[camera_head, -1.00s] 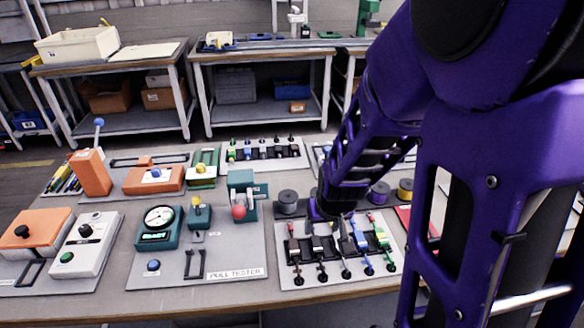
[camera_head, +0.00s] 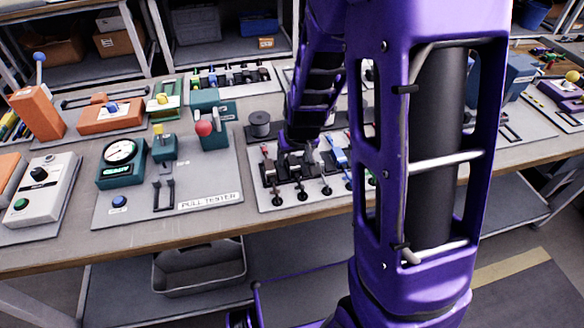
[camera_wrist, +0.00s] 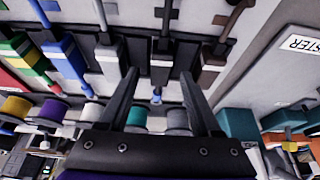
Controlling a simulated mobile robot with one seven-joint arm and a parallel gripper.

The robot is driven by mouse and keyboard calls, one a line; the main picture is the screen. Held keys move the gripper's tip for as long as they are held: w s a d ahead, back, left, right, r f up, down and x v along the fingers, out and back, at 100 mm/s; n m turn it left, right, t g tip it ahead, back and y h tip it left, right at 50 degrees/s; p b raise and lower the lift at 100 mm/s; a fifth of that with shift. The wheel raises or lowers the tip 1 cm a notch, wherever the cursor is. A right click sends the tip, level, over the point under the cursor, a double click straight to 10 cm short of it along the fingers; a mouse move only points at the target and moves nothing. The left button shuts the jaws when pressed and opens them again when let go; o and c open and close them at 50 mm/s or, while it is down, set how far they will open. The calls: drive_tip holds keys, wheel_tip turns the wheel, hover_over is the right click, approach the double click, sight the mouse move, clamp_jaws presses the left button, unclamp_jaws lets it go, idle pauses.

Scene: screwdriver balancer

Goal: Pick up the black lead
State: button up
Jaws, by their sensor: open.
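The black lead (camera_wrist: 160,76) lies in a row of coloured leads on a black rack, with a pale band on its body. In the wrist view it sits between the two open fingers of my gripper (camera_wrist: 160,74), with a gap on each side. I cannot tell if the fingertips are down at its height. In the head view my gripper (camera_head: 299,147) is over the rack's left part and hides part of the leads there. A brown lead (camera_wrist: 211,72) is on the right in the wrist view, and a white lead (camera_wrist: 107,62) on the left.
A blue lead (camera_wrist: 66,62) and a green, yellow and red one (camera_wrist: 22,52) sit farther along the rack. The pull tester board (camera_head: 215,180) lies left of the rack. A dark spool (camera_head: 260,124) stands behind the leads. My arm hides the rack's right end.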

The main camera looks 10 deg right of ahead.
drive_tip(key=shift+w+f, duration=0.15)
drive_tip(key=shift+f, duration=0.25)
drive_tip(key=shift+r, duration=0.1)
clamp_jaws()
drive_tip(key=shift+r, duration=0.1)
